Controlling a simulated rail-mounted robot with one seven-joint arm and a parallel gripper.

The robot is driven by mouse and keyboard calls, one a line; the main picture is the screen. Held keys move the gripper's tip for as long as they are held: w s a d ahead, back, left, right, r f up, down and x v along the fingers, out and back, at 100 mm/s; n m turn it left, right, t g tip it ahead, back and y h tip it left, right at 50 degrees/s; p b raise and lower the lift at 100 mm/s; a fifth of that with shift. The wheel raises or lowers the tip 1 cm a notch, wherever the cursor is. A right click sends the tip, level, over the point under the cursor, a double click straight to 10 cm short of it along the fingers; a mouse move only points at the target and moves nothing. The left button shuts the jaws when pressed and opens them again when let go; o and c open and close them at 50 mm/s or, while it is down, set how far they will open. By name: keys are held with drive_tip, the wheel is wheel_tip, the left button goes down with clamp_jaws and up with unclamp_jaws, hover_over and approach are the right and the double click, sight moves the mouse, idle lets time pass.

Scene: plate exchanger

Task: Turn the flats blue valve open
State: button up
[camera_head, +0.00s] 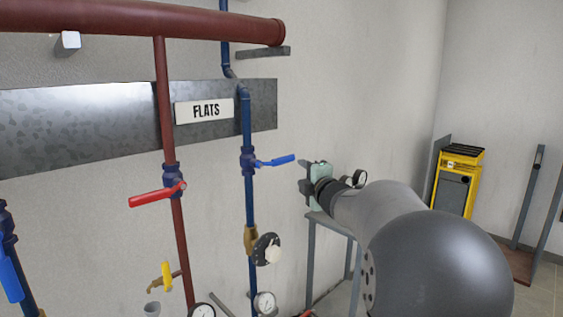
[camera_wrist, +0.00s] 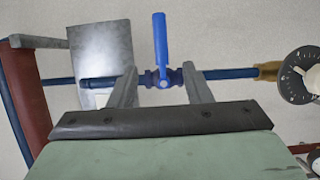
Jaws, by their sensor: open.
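The blue FLATS valve (camera_head: 248,161) sits on a vertical blue pipe, and its blue lever (camera_head: 275,161) points right, across the pipe. In the wrist view the valve body (camera_wrist: 166,79) appears between my two fingers, and the lever (camera_wrist: 161,40) extends upward beyond the fingertips, across the pipe. My gripper (camera_head: 305,178) is to the right of the lever in the head view, slightly lower, with its fingers toward the wall. It is open and empty. Whether a finger touches the valve cannot be told.
The FLATS sign (camera_head: 205,110) is on a metal plate (camera_head: 90,115). A red-lever valve (camera_head: 158,195) on a red pipe stands left of the blue pipe. A brass fitting with a round dial (camera_head: 267,249) sits below the blue valve. A yellow cart (camera_head: 455,180) stands far right.

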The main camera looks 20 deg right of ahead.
sight(286, 161)
drive_tip(key=w+p, duration=0.1)
drive_tip(key=w, duration=0.4)
drive_tip(key=w+p, duration=0.1)
drive_tip(key=w, duration=0.4)
drive_tip(key=w+p, duration=0.1)
drive_tip(key=w, duration=0.3)
drive_tip(key=shift+w+d, duration=0.4)
clamp_jaws()
drive_tip(key=shift+a, duration=0.1)
